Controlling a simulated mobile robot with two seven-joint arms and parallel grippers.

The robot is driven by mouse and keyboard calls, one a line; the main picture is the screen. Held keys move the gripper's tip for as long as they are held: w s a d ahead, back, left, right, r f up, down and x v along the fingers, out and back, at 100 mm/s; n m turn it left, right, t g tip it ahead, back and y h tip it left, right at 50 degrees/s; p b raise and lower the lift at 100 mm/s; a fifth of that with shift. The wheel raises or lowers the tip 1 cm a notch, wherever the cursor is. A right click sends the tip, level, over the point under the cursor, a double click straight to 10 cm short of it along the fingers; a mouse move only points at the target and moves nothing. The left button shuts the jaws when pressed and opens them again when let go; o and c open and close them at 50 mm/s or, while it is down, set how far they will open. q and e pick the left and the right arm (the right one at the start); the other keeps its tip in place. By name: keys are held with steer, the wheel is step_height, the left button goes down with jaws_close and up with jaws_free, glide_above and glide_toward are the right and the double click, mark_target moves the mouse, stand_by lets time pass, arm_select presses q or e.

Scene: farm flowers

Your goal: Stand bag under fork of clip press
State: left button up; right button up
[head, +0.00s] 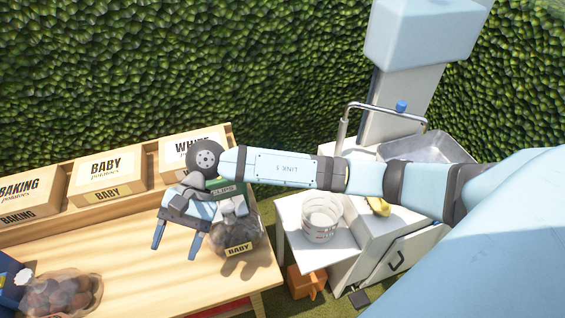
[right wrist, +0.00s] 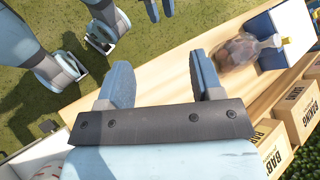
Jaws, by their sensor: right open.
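A clear bag of potatoes (head: 62,293) is at the lower left of the head view, its neck pointing towards the blue press (head: 8,284), which the frame edge cuts off. In the right wrist view the bag (right wrist: 238,52) is beside the blue press (right wrist: 285,30), its neck close to it. I cannot tell whether the neck is under the fork. That gripper is open and empty above the table. My left gripper (right wrist: 160,9) shows only its separated fingertips in the right wrist view.
Crates labelled BAKING (head: 22,200), BABY (head: 108,178) and WHITE (head: 188,148) line the back of the wooden table (head: 130,285). A white cabinet (head: 350,245) with a clear tub (head: 321,215) stands right of the table. The table's middle is clear.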

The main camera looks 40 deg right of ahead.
step_height(320, 180, up, 5)
steer(key=a+m+t+y, duration=0.3)
steer(key=m+t+y, duration=0.2)
steer(key=m+y, duration=0.9)
steer(key=d+f+n+t+h, duration=0.8)
steer(key=n+h, duration=0.1)
steer(key=n, duration=0.7)
steer(key=d+f+n+t+h, duration=0.7)
steer(key=f+n+t+h, duration=0.15)
steer(key=n, duration=0.65)
steer(key=s+d+f+m+g+h, duration=0.3)
steer(key=s+d+f+m, duration=0.3)
steer(key=s+f+m, duration=0.2)
step_height(320, 180, down, 3)
steer(key=shift+s+r+m+g, duration=0.15)
steer(key=shift+s+m+g, duration=0.15)
steer(key=shift+s+g, duration=0.55)
steer(key=shift+r, duration=0.1)
